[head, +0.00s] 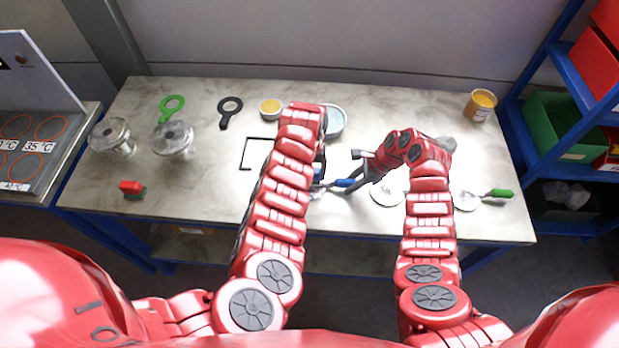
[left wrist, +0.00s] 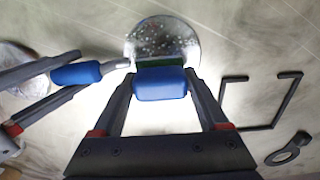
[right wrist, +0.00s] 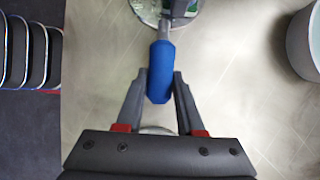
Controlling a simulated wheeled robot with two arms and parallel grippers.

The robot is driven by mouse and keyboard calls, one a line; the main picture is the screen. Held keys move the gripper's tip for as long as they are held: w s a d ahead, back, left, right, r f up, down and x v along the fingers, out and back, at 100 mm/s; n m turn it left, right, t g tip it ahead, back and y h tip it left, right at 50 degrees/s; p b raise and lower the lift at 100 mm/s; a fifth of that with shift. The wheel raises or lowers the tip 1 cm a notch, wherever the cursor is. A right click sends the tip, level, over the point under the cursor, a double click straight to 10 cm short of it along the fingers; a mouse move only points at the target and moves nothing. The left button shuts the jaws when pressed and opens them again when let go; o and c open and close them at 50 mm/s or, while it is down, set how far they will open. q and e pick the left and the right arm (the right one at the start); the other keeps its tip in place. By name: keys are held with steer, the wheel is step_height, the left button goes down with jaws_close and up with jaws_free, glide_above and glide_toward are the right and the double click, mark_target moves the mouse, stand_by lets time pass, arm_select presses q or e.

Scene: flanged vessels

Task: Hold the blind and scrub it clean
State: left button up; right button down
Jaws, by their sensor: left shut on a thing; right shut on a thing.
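The blind is a round metal disc (left wrist: 165,38) with pale specks over its face. It has a short metal shaft and a blue handle (right wrist: 160,72). My right gripper (right wrist: 160,85) is shut on that handle; it also shows in the head view (head: 360,176). My left gripper (left wrist: 160,82) is shut on a blue-backed scrubber (left wrist: 160,86) with a green underside. The scrubber is at the disc's near edge in the left wrist view and overlaps it; whether it presses on the face I cannot tell. In the head view my left arm hides most of the disc.
A green-handled disc (head: 467,201) lies right of my right arm. Two flanged vessels (head: 112,138) (head: 172,138) and a red-green block (head: 132,188) stand left.

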arm_select(q)
steer(key=shift+w, duration=0.95)
steer(key=shift+s+a, duration=0.1)
steer(key=shift+s, duration=0.95)
steer(key=shift+s+r, duration=0.2)
steer(key=shift+s, duration=1.3)
steer(key=shift+s+f, duration=0.25)
steer(key=shift+s, duration=0.9)
steer(key=shift+a, duration=0.3)
steer(key=shift+w+d, duration=0.1)
steer(key=shift+w, duration=3.65)
steer(key=shift+s+a, duration=0.2)
steer(key=shift+s, duration=3.25)
steer(key=shift+s+d+r, duration=0.1)
steer(key=shift+s+r, duration=0.2)
step_height(320, 180, up, 8)
steer(key=shift+f, duration=0.2)
